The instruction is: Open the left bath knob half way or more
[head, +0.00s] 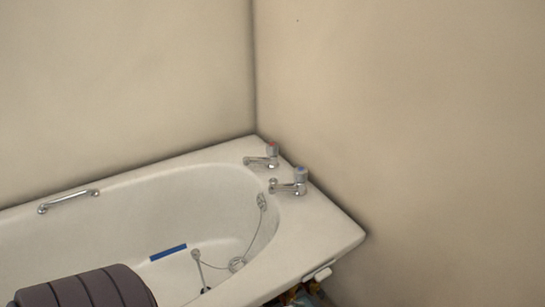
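The white bath (322,232) stands in the room corner. Two chrome taps sit on its rim at the corner end. The left bath knob (272,150) has a red mark on top, and its spout points left over the tub. The other knob (300,174), to its right and nearer, has a blue mark. I see no water running from either spout. How far either knob is turned cannot be told at this size. Neither of my grippers is in view.
A chrome grab rail (68,200) is on the far rim. A blue strip (168,252) and a plug chain (250,238) are inside the tub. Pipework (300,293) shows below the near end. Bare walls (420,110) close off the back and right.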

